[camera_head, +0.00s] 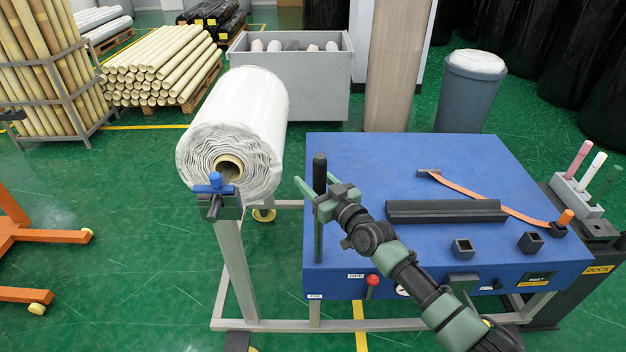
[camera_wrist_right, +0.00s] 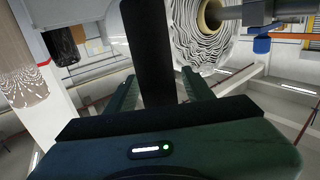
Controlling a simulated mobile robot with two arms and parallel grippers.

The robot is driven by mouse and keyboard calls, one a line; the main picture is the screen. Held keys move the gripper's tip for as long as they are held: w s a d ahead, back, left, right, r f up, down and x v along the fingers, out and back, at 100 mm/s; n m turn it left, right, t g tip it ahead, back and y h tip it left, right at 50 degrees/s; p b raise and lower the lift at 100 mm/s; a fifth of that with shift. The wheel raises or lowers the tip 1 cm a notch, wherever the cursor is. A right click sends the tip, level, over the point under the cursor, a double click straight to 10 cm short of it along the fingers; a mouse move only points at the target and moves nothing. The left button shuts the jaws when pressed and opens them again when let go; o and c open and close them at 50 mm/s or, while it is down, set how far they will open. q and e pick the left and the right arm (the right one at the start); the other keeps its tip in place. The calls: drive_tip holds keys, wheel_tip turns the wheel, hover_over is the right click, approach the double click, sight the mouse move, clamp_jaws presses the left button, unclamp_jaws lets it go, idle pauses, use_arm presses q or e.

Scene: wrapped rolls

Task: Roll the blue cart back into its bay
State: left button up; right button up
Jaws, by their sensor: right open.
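The blue cart (camera_head: 350,160) has a flat blue top and a blue front panel. A black upright handle (camera_head: 319,170) stands at its near left corner. My right gripper (camera_head: 318,200) is open at this handle, with its green fingers on either side of it. In the right wrist view the dark handle (camera_wrist_right: 146,50) runs between the two fingers (camera_wrist_right: 160,92); I cannot tell whether they touch it. A dark post with a yellow DOCK label (camera_head: 598,269) stands against the cart's right side. My left gripper is not in view.
A large white wrapped roll (camera_head: 240,115) rests on a metal stand (camera_head: 233,260) left of the cart. A grey bin (camera_head: 290,85), a blue-grey barrel (camera_head: 470,100) and a brown column (camera_head: 395,70) stand behind. Orange legs (camera_head: 30,236) are at left. Green floor between is clear.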

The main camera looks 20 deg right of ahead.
clamp_jaws()
